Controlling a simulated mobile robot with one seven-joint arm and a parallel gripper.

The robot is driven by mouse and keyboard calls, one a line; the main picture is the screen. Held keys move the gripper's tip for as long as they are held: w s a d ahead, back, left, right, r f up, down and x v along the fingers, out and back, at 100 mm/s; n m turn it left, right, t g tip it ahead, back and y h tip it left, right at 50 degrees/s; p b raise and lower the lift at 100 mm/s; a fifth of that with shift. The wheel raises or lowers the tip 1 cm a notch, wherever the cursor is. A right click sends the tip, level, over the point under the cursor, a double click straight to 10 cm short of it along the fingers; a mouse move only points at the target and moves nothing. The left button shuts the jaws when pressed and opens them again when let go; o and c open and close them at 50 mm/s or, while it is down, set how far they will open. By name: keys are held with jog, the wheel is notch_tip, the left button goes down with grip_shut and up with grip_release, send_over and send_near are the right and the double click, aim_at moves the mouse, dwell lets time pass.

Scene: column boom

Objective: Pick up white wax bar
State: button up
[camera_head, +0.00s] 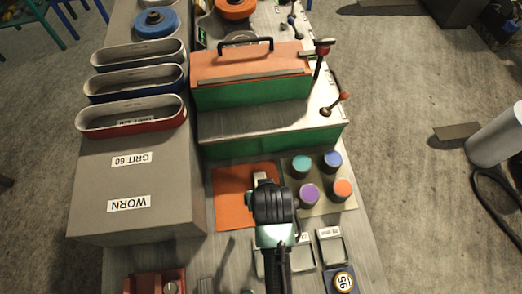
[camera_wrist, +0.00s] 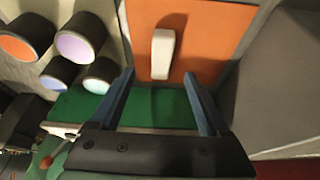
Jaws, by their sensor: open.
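The white wax bar (camera_wrist: 162,54) lies on an orange mat (camera_wrist: 200,22) in the wrist view, with its long side running up and down the picture. In the head view the bar (camera_head: 260,177) shows only in part, just beyond my gripper, which hides the rest. My gripper (camera_wrist: 159,76) is open, with its two blue fingers spread and nothing between them. The bar appears beyond the fingertips, roughly centred between them. I see no contact. In the head view the fingertips are hidden by the wrist.
A green machine with an orange top (camera_head: 250,65) stands just behind the mat. Several capped cylinders (camera_head: 308,192) stand right of it. A grey box labelled WORN (camera_head: 130,205) with sanding belts is on the left. Small dishes (camera_head: 330,245) lie in front, right.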

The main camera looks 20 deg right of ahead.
jog(key=x, duration=0.2)
jog(key=shift+w+d+f, duration=0.1)
jog(key=shift+w+f, duration=0.05)
jog(key=shift+f, duration=0.05)
jog(key=shift+w+p+x, duration=0.15)
jog(key=shift+p+x, duration=0.05)
jog(key=shift+x, duration=1)
jog(key=shift+w+p+x, duration=0.2)
jog(key=shift+x, duration=1)
jog(key=shift+w+f, duration=0.25)
jog(key=shift+f, duration=0.3)
jog(key=shift+f, duration=0.25)
jog(key=shift+c, duration=0.2)
grip_shut()
